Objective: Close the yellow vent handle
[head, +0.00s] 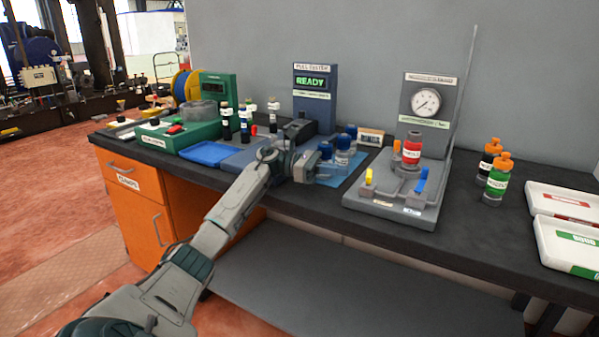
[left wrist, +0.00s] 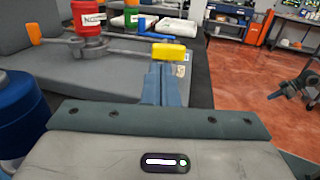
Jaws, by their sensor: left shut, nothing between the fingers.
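The yellow vent handle (head: 368,176) stands up at the left front of the grey gauge fixture (head: 393,207). In the left wrist view the yellow grip (left wrist: 169,52) is just beyond my fingertips, at the end of a thin grey lever; I cannot tell whether they touch. My left gripper (head: 328,170) is shut and empty, to the left of the handle. Its closed fingers also show in the left wrist view (left wrist: 158,82). A blue handle (head: 421,180) stands at the fixture's right. My right gripper is not seen.
A red-labelled canister (head: 411,149) sits on the fixture below a round gauge (head: 427,102). Blue-capped bottles (head: 343,152) stand close behind my left gripper. Orange-capped bottles (head: 497,180) and white trays (head: 566,241) are to the right. The bench front edge is clear.

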